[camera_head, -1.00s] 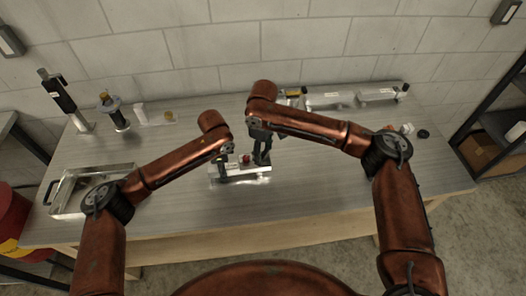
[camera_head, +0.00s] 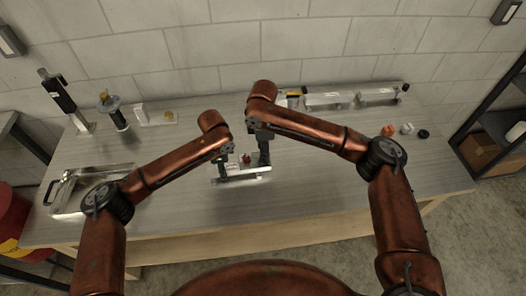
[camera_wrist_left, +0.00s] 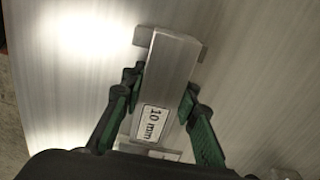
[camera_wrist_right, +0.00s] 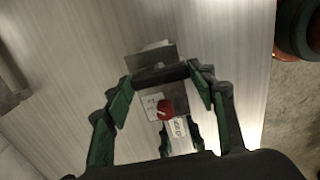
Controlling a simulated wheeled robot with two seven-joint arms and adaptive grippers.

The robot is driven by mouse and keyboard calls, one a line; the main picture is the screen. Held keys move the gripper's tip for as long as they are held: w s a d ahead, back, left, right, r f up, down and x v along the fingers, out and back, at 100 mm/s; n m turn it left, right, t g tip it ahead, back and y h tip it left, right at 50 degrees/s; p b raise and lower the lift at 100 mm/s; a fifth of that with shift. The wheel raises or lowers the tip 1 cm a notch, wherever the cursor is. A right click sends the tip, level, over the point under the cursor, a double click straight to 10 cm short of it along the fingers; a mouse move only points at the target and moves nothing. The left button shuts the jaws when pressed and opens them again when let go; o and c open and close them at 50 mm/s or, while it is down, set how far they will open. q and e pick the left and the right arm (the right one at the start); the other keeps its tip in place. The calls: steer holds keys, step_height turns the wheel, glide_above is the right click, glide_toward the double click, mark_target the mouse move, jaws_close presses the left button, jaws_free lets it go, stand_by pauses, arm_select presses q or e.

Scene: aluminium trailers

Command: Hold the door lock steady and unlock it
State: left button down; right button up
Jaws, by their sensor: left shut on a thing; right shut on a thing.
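The door lock (camera_head: 250,178) is a metal piece lying near the front middle of the table in the head view. Its red knob (camera_wrist_right: 166,109) stands on a pale plate in the right wrist view. My left gripper (camera_head: 223,168) is shut on the lock's left part, a metal block with a "10 mm" label (camera_wrist_left: 152,122) in the left wrist view, fingers on both sides. My right gripper (camera_head: 264,157) is shut on a dark grey block (camera_wrist_right: 161,74) at the lock's right part, beside the red knob. Fingers partly hide the lock in the head view.
A metal tray (camera_head: 126,169) lies at the table's left. A black upright device (camera_head: 60,95) and a dark round-flanged tool (camera_head: 115,112) stand at the back left. Metal blocks (camera_head: 330,99) lie at the back.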

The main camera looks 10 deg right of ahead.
stand_by(0.4)
steer(key=o, duration=1.2)
step_height(320, 180, up, 12)
arm_select(q)
steer(key=c, duration=1.4)
jaws_free()
steer(key=shift+c, duration=0.2)
steer(key=shift+r, duration=0.1)
